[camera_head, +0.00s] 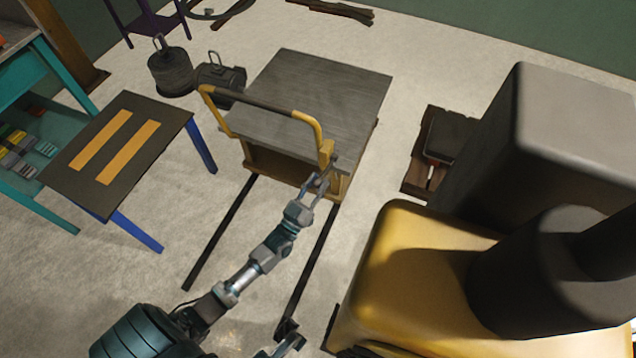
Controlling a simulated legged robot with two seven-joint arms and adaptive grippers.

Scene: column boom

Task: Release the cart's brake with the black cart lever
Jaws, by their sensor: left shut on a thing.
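The cart (320,95) has a grey deck and a yellow push handle (309,120) with a dark grip bar. It stands in the middle of the view. The black cart lever (335,163) is small and sits at the cart's near right corner, by the foot of the handle. My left gripper (321,184) reaches up to that corner and is shut on the lever; its fingers partly hide it. The lever's exact angle is too small to tell. A part of what looks like my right gripper (287,341) shows at the bottom edge, its jaws unclear.
Two dark rails (222,232) lie on the floor in front of the cart. A blue-legged table (83,180) with two orange stripes stands left. Dark canisters (170,72) stand behind it. A yellow and grey machine (415,260) fills the right. A pallet (418,178) lies beyond it.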

